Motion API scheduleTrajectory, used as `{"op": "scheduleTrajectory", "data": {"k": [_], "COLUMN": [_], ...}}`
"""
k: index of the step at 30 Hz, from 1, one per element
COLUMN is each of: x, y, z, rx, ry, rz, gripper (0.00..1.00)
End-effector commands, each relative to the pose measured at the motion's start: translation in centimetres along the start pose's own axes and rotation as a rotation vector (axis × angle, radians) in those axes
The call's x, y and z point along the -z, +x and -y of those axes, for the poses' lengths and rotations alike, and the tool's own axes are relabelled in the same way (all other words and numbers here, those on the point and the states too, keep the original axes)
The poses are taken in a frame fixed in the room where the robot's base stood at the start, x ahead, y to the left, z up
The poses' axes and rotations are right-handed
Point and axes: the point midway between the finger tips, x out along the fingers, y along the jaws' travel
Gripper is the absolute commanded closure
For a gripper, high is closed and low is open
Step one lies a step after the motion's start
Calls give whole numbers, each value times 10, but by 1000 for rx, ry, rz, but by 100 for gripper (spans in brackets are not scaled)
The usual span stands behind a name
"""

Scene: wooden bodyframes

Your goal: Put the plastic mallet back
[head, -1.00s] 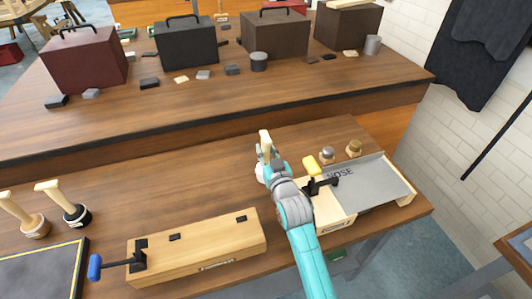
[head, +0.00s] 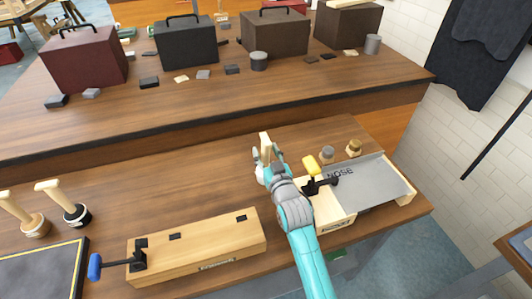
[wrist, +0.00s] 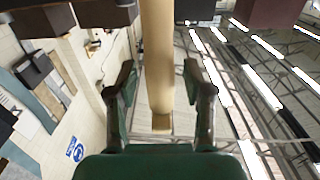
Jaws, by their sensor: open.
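A mallet with a pale wooden handle (head: 265,141) stands at my gripper (head: 267,157) near the middle of the front bench. A whitish part at its lower end shows just left of my gripper; I cannot tell for sure that it is the plastic head. In the wrist view the handle (wrist: 158,62) runs between the two fingers of my gripper (wrist: 160,85). The fingers are open, with a gap visible on each side of the handle. The mallet's base is partly hidden by my gripper.
Two mallets (head: 74,205) (head: 30,217) stand at the left. A long wooden block with a blue-handled clamp (head: 195,248) lies in front. A metal-topped frame (head: 370,180) with a yellow-handled clamp is at the right, with two round-topped items (head: 354,147) behind it.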

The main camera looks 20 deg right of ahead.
Motion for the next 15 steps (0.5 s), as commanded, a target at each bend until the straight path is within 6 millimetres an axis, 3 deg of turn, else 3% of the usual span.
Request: {"op": "scheduleTrajectory", "data": {"k": [15], "x": [-2], "y": [-87], "z": [0], "rx": [0], "ry": [0], "rz": [4], "gripper": [49]}}
